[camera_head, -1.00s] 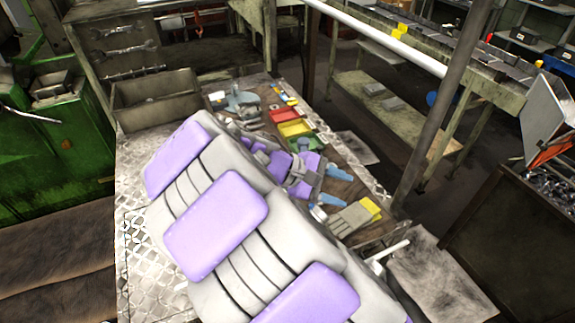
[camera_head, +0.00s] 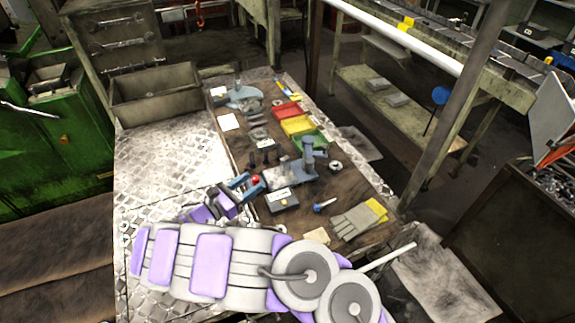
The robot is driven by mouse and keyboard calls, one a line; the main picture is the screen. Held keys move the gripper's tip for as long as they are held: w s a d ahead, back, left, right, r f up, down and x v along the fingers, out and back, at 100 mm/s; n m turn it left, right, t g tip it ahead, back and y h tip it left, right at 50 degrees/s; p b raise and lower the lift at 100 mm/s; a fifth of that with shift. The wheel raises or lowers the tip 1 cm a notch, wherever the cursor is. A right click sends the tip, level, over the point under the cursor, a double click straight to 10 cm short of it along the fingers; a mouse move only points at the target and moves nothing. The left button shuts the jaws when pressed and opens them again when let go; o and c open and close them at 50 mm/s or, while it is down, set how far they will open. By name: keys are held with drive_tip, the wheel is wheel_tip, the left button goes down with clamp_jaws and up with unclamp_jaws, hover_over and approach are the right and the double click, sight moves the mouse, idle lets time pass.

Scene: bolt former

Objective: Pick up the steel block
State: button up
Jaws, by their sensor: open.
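My gripper (camera_head: 247,186) has blue fingertips and is over the left side of the wooden bench top, by the edge of the metal plate. Its fingers are apart. A small red spot shows at the fingertips; I cannot tell what it belongs to. I cannot single out the steel block with certainty. A grey block-like piece with a dark face (camera_head: 282,201) lies just right of the fingertips, apart from them as far as I can see. A small tan block (camera_head: 317,237) lies nearer the front, beside my arm.
A blue-grey bench tool (camera_head: 308,158) stands behind the grey piece. Red (camera_head: 286,110), yellow (camera_head: 297,125) and green (camera_head: 311,141) trays line the right edge. Gloves (camera_head: 358,220) and a blue-handled tool (camera_head: 325,205) lie right. The diamond-plate surface (camera_head: 165,165) is mostly clear.

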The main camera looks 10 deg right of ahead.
sight(288, 158)
drive_tip(key=shift+a+f, duration=0.2)
drive_tip(key=shift+f, duration=0.05)
drive_tip(key=shift+w+d, duration=0.15)
drive_tip(key=shift+d, duration=0.1)
drive_tip(key=b+x, duration=0.2)
drive_tip(key=x, duration=0.9)
drive_tip(key=shift+w+d+b, duration=0.2)
drive_tip(key=shift+b, duration=0.1)
drive_tip(key=b+x, duration=0.1)
drive_tip(key=x, duration=0.3)
drive_tip(key=shift+s+d+f, duration=0.1)
drive_tip(key=shift+d, duration=0.15)
drive_tip(key=shift+w+d+b, duration=0.3)
drive_tip(key=shift+w+d, duration=0.05)
drive_tip(key=shift+d, duration=0.05)
drive_tip(key=shift+a, duration=0.1)
clamp_jaws()
